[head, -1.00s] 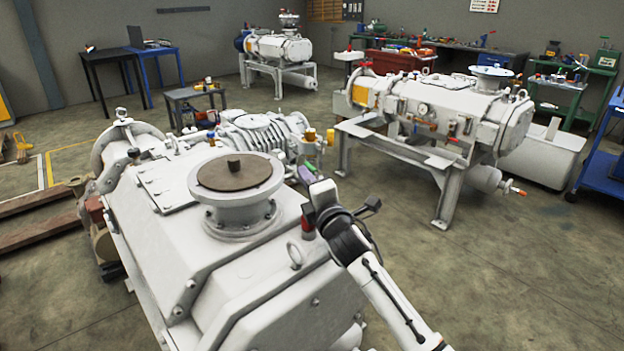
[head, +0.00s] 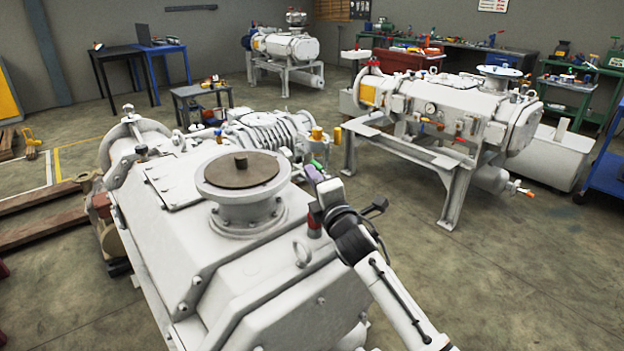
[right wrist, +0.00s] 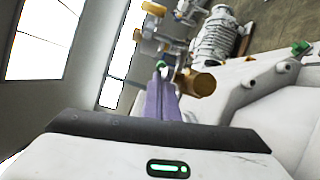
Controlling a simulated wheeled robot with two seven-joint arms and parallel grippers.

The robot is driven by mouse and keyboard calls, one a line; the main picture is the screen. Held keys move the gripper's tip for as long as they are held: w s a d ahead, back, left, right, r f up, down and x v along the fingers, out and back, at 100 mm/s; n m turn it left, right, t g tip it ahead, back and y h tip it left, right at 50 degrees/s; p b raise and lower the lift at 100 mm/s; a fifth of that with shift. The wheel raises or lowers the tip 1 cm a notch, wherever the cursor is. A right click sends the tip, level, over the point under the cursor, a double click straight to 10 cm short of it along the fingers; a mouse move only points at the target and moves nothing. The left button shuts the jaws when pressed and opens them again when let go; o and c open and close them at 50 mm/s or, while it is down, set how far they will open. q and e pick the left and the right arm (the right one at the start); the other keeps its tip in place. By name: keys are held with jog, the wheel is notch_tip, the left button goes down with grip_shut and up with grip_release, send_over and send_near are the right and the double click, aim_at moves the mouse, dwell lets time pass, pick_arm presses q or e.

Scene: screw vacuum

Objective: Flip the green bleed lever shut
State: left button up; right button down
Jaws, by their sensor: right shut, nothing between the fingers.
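My right gripper (head: 313,170) reaches over the near side of the large white vacuum pump (head: 215,270). Its purple fingers are shut with nothing between them; they also show in the right wrist view (right wrist: 160,78). A small green piece (right wrist: 161,64) shows right at the fingertips in the wrist view; I cannot tell whether they touch it. A second green piece (right wrist: 300,47) sits on the pump body farther right. Which one is the bleed lever, and its exact angle, I cannot tell. My left gripper is not in view.
A brass-coloured cylinder (right wrist: 198,82) sits close right of the fingers. A ribbed blower (head: 262,132) lies behind the flange with its brown cover (head: 238,172). A second pump on a stand (head: 450,105) stands at right, with open floor between.

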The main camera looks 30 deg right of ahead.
jog(key=shift+s, duration=0.1)
jog(key=v, duration=1)
jog(key=shift+a, duration=0.1)
